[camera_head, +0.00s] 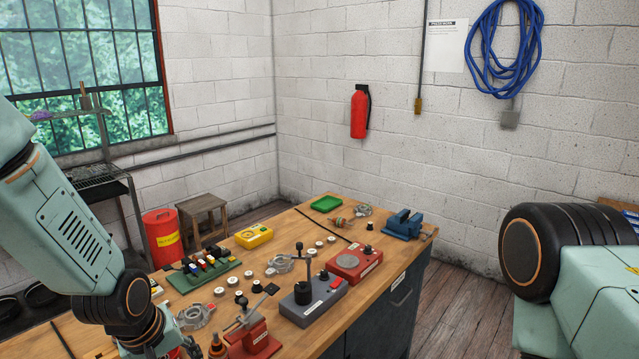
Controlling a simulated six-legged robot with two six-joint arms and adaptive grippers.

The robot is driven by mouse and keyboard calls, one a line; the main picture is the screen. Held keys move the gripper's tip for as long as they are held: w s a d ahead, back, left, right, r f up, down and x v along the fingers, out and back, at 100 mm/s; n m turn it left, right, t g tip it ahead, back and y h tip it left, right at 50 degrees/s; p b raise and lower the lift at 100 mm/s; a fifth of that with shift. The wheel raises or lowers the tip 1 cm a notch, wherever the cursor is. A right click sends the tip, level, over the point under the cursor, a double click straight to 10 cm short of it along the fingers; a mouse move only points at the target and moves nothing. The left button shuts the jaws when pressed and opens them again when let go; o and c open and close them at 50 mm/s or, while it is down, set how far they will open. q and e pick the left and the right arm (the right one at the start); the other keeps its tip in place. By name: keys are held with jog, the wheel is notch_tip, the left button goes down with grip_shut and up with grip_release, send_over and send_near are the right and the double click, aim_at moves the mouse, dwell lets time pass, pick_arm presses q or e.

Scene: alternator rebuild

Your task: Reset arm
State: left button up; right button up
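My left arm comes in from the left and bends down over the near left part of the wooden workbench (385,262). Only the top of my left gripper (152,347) shows at the bottom edge. Its fingertips are cut off or hidden, so I cannot tell whether it is open or holds anything. My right arm fills the right edge, beside the bench and over the floor side. My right gripper is out of the picture.
The bench bears a red press (254,338), a grey press (312,302), a red tester (354,264), a green rack (203,275), a yellow meter (254,237), a green tray (326,204) and a blue vise (403,225). Metal housings and several small round parts lie between. Floor (462,300) right of the bench is clear.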

pick_arm(q)
jog(key=s+f+m+b, duration=0.2)
jog(key=s+f+b, duration=0.2)
jog(key=f, duration=0.4)
jog(key=s+d+f+m+b, duration=0.15)
jog(key=s+f+b, duration=0.3)
jog(key=f, duration=0.45)
jog(key=s+f+m+b, duration=0.2)
jog(key=s+f+b, duration=0.2)
jog(key=f, duration=0.4)
jog(key=s+f+m+g+b, duration=0.1)
jog(key=s+f+g+b, duration=0.2)
jog(key=s+f+b, duration=0.8)
jog(key=s+f, duration=0.5)
jog(key=s, duration=0.1)
jog(key=shift+s+f+y, duration=0.15)
jog(key=shift+s+y, duration=0.2)
jog(key=shift+y, duration=0.05)
jog(key=shift+w, duration=0.2)
jog(key=shift+s, duration=0.15)
